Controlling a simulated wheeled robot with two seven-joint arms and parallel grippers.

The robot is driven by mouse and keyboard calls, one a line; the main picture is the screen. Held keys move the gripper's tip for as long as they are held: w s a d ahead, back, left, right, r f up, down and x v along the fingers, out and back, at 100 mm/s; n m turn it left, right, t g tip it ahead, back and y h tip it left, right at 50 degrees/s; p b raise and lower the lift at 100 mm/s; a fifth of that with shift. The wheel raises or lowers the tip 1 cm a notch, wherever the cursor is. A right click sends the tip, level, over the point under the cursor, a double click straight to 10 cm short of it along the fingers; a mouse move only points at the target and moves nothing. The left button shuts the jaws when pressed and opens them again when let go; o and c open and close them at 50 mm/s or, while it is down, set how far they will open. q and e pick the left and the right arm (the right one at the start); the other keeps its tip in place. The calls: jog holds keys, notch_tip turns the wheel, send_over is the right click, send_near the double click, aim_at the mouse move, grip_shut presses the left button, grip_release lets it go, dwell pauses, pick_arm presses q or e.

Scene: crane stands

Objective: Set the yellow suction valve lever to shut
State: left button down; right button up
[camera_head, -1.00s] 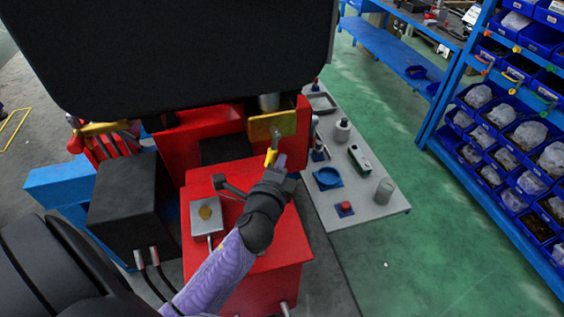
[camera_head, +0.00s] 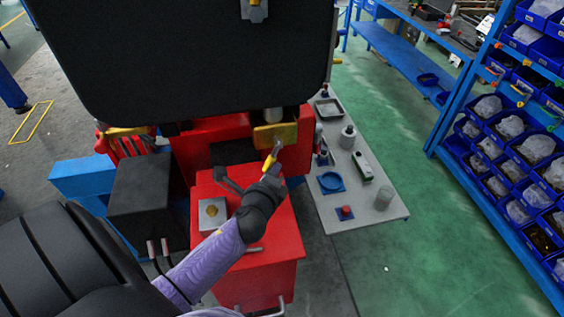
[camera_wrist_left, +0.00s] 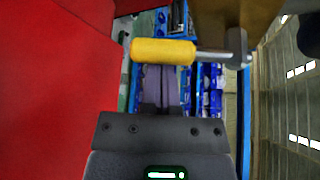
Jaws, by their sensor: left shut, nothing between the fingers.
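The yellow suction valve lever (camera_head: 269,164) hangs down and slightly left from a metal stem under the yellow-brown block on the red machine. In the left wrist view the lever's yellow grip (camera_wrist_left: 163,51) lies across the picture, with its metal shaft running right to a pivot. My left gripper (camera_head: 273,172) is beside the grip in the head view, its fingers shut and empty. In the wrist view the shut fingers (camera_wrist_left: 160,84) point toward the grip from below; I cannot tell whether they touch it. My right gripper is not in view.
A large black panel (camera_head: 190,55) hangs over the machine. The red box (camera_head: 270,235) lies beneath my left arm. A grey table (camera_head: 375,200) with small parts stands to the right. Green floor is clear between it and the blue bin shelves (camera_head: 480,110).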

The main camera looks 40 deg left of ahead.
pick_arm(q)
jog(key=shift+s+a+r+m+g+p, duration=0.3)
jog(key=shift+s+r+m+g+p, duration=0.15)
jog(key=shift+p, duration=0.5)
jog(key=shift+s+a+r+p, duration=0.15)
jog(key=shift+s+a+p, duration=0.15)
jog(key=shift+p, duration=0.35)
jog(key=shift+s+a+r+p, duration=0.25)
jog(key=shift+a+p, duration=0.05)
jog(key=shift+p, duration=0.1)
jog(key=shift+s+a+r+p, duration=0.3)
jog(key=shift+s+r+p, duration=0.05)
jog(key=shift+r+p, duration=0.4)
jog(key=shift+s+a+r+p, duration=0.35)
jog(key=shift+r+p, duration=0.25)
jog(key=shift+p, duration=0.1)
jog(key=shift+r, duration=0.25)
